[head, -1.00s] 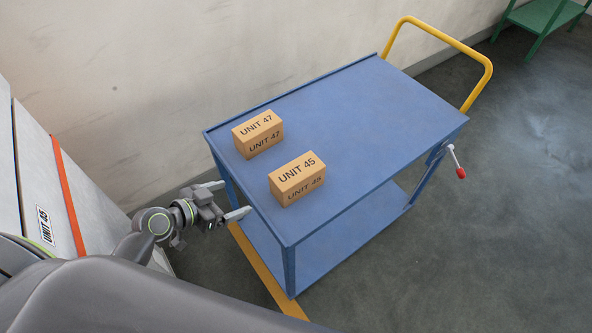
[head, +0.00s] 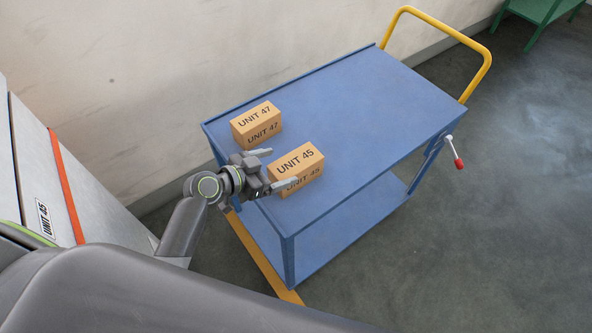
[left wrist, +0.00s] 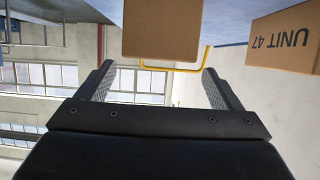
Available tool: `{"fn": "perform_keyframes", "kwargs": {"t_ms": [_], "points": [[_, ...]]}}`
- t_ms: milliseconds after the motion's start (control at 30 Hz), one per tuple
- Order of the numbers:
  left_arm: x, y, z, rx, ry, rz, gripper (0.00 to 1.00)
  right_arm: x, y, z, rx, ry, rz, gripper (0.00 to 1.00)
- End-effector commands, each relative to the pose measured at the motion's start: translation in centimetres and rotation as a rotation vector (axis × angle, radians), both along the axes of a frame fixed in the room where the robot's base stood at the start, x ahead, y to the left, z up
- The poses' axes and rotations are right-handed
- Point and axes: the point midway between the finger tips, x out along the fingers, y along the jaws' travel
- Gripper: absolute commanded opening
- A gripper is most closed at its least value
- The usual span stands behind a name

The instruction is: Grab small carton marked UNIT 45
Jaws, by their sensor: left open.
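The small carton marked UNIT 45 (head: 299,160) is an orange-brown box on the blue cart top (head: 375,120), near its front edge. My left gripper (head: 278,168) is open at the carton's near left side, one finger toward its far side and the other across its lower front. In the left wrist view, which is upside down, a plain carton face (left wrist: 162,28) shows at the top, ahead of and between the open fingers (left wrist: 158,68). Nothing is gripped. My right gripper is not in view.
A similar carton marked UNIT 47 (head: 257,125) stands close behind, left of UNIT 45; it also shows in the left wrist view (left wrist: 284,42). The cart has a yellow handle (head: 440,35) and a red-knobbed lever (head: 457,160). The cart top's right half is clear.

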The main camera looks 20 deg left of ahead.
Motion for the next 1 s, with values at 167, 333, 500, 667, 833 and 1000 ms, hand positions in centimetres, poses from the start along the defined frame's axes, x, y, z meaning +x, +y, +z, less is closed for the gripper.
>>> {"fn": "perform_keyframes", "kwargs": {"t_ms": [167, 333, 500, 667, 833, 1000], "points": [[0.8, -0.8, -0.8, -0.003, 0.001, 0.0, 0.87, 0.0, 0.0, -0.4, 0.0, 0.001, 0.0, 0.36], [2.5, -2.3, -2.2, -0.003, 0.0, 0.0, 0.87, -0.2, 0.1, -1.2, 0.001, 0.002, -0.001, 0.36], [3.6, -3.1, -2.7, -0.001, 0.0, 0.0, 0.87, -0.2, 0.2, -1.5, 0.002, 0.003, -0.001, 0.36], [3.7, -3.2, -2.7, 0.0, 0.0, 0.001, 0.87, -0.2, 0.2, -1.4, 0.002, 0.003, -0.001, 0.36], [3.7, -3.2, -2.7, 0.0, 0.0, 0.001, 0.76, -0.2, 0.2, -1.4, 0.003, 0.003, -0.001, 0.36], [3.7, -3.2, -2.7, 0.0, 0.0, 0.001, 0.53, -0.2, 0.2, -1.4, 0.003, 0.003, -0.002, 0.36]]}}
